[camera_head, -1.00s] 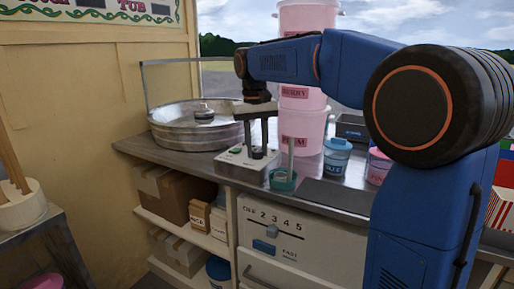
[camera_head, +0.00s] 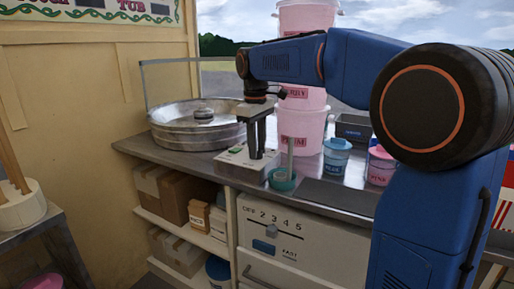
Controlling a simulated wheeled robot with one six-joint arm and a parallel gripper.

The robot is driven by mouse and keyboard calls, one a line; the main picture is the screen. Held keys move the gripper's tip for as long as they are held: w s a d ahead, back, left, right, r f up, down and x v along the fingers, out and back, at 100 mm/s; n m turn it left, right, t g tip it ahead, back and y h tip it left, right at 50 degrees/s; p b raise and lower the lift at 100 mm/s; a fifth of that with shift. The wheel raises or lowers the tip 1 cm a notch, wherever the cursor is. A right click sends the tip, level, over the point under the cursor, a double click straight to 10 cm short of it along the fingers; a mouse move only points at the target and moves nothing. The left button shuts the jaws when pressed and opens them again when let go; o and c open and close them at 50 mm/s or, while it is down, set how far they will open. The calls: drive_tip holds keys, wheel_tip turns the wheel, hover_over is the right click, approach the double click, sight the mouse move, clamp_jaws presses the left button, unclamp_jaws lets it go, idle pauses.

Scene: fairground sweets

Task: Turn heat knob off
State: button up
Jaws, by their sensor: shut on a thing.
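A small grey control box (camera_head: 232,163) stands on the metal counter, with a green spot on its top. My gripper (camera_head: 257,155) points down over the box, its fingers reaching its top. It is shut on the heat knob, which the fingers mostly hide, so I cannot read where the knob points.
A round metal pan (camera_head: 185,133) stands to the left of the box. A teal cup (camera_head: 282,181) with an upright stick stands close on its right. Pink tubs (camera_head: 302,130), a blue-lidded jar (camera_head: 337,157) and a pink jar (camera_head: 380,165) stand behind and to the right. A dark mat (camera_head: 338,196) lies in front.

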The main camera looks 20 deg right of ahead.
drive_tip(key=shift+n, duration=1.6)
drive_tip(key=o, duration=1)
drive_tip(key=shift+o, duration=0.2)
wheel_tip(320, 180, up, 17)
drive_tip(key=shift+s+a+r, duration=0.15)
drive_tip(key=shift+s+r, duration=0.05)
drive_tip(key=shift+s, duration=0.15)
